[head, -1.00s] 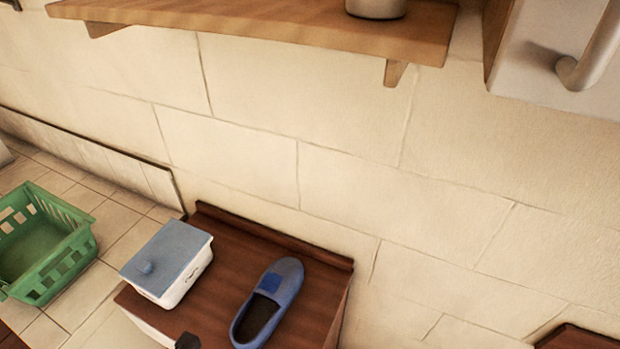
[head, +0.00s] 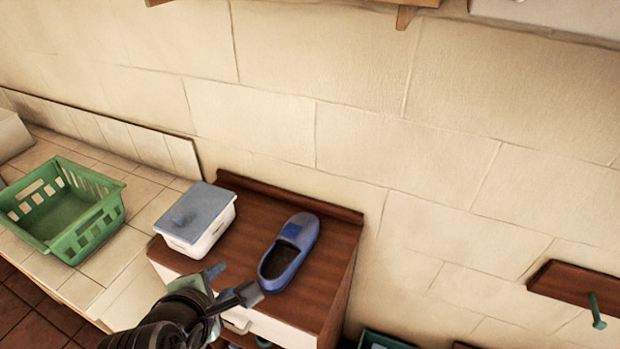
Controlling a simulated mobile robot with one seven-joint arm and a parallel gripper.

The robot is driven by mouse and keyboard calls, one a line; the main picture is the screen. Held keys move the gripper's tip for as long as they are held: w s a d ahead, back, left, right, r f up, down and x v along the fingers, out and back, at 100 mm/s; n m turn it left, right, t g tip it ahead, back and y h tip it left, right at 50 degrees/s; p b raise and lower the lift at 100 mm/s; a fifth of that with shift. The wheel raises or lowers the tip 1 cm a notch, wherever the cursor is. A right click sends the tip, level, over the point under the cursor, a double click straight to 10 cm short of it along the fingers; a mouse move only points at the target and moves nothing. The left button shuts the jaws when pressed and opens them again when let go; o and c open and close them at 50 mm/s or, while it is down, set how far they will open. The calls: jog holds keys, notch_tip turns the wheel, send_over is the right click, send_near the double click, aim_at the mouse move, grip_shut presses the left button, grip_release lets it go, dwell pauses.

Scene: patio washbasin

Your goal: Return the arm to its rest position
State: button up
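My gripper (head: 232,283) shows at the bottom of the head view, in front of the near edge of the brown wooden cabinet top. Its two fingers are spread apart, with nothing visible between them. It appears apart from the things on the cabinet, though its exact height is hard to tell. A blue slipper (head: 306,232) lies on the cabinet top to the right of the gripper. A white box with a blue-grey lid (head: 207,212) stands on the cabinet top, behind and left of the gripper.
The cabinet (head: 340,262) stands against a pale block wall. A green basket (head: 100,232) sits on the tiled counter (head: 150,190) at left. A brown wall board with a green peg (head: 594,308) is at lower right. A shelf bracket (head: 405,17) shows above.

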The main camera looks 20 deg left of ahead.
jog(key=w+d+r+m+t+b, duration=0.1)
jog(key=w+d+r+m+t, duration=0.3)
jog(key=r, duration=0.5)
jog(key=w+d+r+m+t+b, duration=0.1)
jog(key=w+d+r+m+t, duration=0.2)
jog(key=r+m, duration=0.45)
jog(key=w+d+r+m+t+b, duration=0.1)
jog(key=w+d+r+m+t, duration=0.3)
jog(key=r, duration=0.7)
jog(key=s+d+r+m+t+h, duration=0.1)
jog(key=s+d+r+m+t, duration=0.2)
jog(key=s+d+r+m, duration=0.2)
jog(key=s+d+r+m+t+h+b, duration=0.1)
jog(key=s+d+r+m+t, duration=0.3)
jog(key=r, duration=0.8)
jog(key=s+d, duration=0.2)
jog(key=d, duration=0.2)
jog(key=shift+r+m+t+h, duration=0.15)
jog(key=shift+m+t+h, duration=0.15)
jog(key=shift+m+h, duration=0.1)
